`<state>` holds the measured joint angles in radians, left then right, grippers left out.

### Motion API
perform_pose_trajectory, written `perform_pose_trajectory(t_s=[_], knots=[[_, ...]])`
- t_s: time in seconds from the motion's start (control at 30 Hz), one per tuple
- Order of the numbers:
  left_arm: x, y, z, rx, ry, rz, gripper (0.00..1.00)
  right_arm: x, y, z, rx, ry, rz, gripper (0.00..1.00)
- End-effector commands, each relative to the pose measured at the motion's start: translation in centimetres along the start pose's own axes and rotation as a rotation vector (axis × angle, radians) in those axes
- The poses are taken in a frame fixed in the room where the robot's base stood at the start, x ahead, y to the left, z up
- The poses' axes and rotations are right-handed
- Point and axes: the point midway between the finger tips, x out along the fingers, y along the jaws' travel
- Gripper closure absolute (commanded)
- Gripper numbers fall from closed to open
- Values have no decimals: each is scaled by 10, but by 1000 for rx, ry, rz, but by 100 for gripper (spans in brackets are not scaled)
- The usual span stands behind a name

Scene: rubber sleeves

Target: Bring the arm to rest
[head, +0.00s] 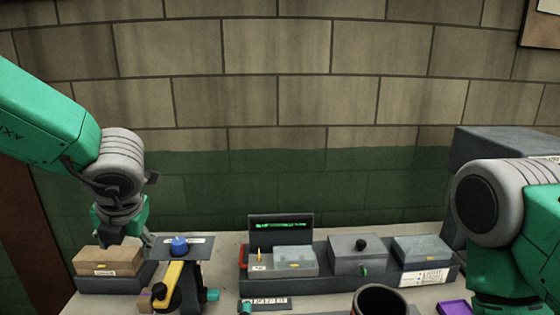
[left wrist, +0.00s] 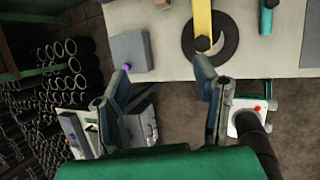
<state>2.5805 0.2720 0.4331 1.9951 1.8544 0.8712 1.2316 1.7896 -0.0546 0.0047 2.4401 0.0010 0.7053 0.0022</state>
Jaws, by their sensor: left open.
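My left arm comes in from the left in the head view, with its wrist bent downward. My left gripper (head: 122,234) hangs above or close behind the tan box at the left end of the table; the gap between them cannot be judged. In the left wrist view the two fingers of the left gripper (left wrist: 163,72) are spread apart with nothing between them. My right arm shows at the right of the head view, and its gripper is out of the frame.
The tan box (head: 108,260) sits on a dark tray. A yellow-armed device (head: 172,285) with a blue knob (head: 179,245) stands beside it. A dark rack (head: 300,280) holds grey boxes at centre. A dark cup (head: 380,300) stands in front. Shelved tubes (left wrist: 70,85) show in the wrist view.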

Motion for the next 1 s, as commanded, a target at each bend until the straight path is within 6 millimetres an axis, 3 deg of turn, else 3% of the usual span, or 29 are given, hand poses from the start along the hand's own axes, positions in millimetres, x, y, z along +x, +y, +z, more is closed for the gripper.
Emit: perform_pose_trajectory(t_s=[0.23,0.37,0.5,0.6,0.8,1.0], knots=[[72,6,-42,518,-4,103,45,0,0,1,0,-1,0,71],[123,2,-84,967,10,130,45,0,0,1,0,-2,0,71],[176,-11,-156,1593,8,77,45,0,0,1,0,-1,0,71],[199,-23,-218,2025,-29,-24,45,0,0,0,0,-1,0,71],[209,-42,-333,2665,-203,-296,45,0,0,0,0,-1,0,71],[193,-49,-422,3048,-466,-577,45,0,0,1,0,-1,0,71]])
